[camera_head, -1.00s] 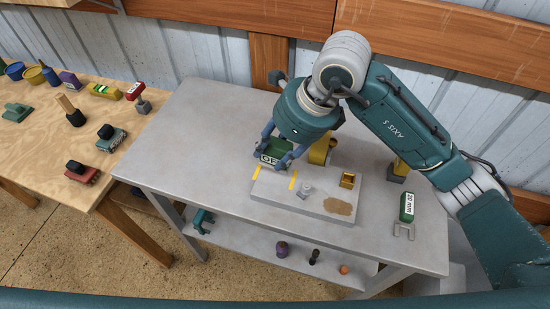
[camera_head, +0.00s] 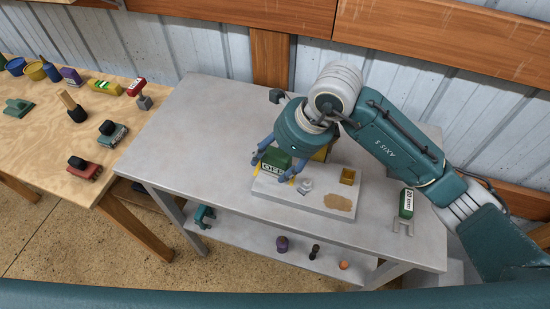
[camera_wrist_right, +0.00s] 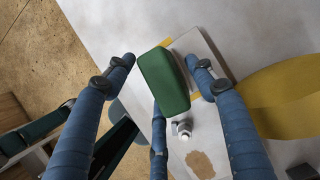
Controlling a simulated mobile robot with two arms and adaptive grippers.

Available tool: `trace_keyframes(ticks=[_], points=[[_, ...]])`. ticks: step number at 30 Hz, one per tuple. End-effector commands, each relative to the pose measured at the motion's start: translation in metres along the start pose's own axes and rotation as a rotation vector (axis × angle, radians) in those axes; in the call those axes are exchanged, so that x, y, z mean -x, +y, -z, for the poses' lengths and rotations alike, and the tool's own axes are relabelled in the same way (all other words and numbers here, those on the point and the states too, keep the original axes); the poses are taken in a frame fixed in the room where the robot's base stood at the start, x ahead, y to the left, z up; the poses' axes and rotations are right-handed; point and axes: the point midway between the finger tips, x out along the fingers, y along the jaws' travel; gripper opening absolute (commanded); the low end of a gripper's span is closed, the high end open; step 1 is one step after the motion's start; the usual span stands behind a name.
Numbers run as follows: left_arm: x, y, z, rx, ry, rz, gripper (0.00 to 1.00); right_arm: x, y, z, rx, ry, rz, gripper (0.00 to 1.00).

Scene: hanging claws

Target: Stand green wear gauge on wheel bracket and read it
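A dark green block (camera_head: 278,159) with a white label, only partly readable, is between the fingers of my right gripper (camera_head: 275,168), over the left part of a pale plate (camera_head: 336,191). In the right wrist view the green block (camera_wrist_right: 164,81) has a finger on each side and one below. The gripper looks closed around it; exact finger contact is hard to see. A green gauge labelled "20 mm" (camera_head: 406,204) with a forked grey foot lies at the right of the table. A yellow part (camera_head: 321,154) behind my gripper is mostly hidden; I cannot tell whether it is the wheel bracket. My left gripper is out of view.
The plate carries a small grey cylinder (camera_head: 305,186), a gold block (camera_head: 347,176) and a brown patch. The grey table (camera_head: 207,126) is clear at the left. A wooden bench (camera_head: 53,130) with stamps and tubs stands further left. A lower shelf holds small items.

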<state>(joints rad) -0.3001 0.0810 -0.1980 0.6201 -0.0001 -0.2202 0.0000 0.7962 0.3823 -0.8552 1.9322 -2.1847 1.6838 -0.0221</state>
Motion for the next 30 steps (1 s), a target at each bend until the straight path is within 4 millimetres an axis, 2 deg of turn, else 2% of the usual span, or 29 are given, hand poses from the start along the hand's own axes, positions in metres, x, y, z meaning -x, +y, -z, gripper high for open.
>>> trace_keyframes(ticks=[9,11,24,30], points=[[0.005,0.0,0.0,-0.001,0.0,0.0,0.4,0.005,0.0,-0.002,0.0,-0.001,0.001,0.55],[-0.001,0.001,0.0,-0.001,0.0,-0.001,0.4,0.01,-0.001,-0.001,0.001,-0.002,0.004,0.55],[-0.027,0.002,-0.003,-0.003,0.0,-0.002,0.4,0.098,-0.001,-0.001,0.002,-0.002,0.005,0.55],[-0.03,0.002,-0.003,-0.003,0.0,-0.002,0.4,0.119,0.0,-0.001,0.001,0.0,0.002,0.55]])
